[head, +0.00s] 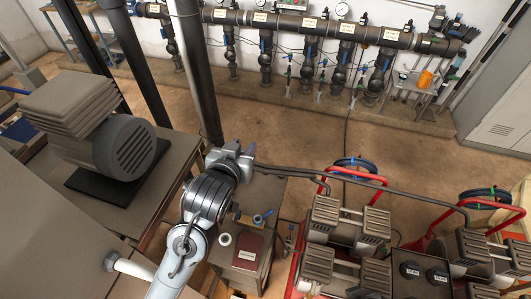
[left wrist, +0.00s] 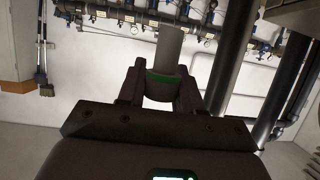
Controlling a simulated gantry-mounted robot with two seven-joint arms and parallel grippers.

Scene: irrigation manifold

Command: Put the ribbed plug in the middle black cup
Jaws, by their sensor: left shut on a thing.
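My left gripper (head: 240,150) reaches out over the floor beyond the small table, and its fingers are hard to make out in the head view. I cannot make out a row of black cups. Two dark labelled pieces (head: 424,274) stand at the lower right. My right gripper is not in view.
The pipe manifold (head: 300,25) with valves and gauges runs along the back wall. The small table (head: 276,190) holds a dark red book (head: 248,250) and a white ring (head: 224,239). A grey motor (head: 125,145) sits left; red-framed machines (head: 335,230) stand right.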

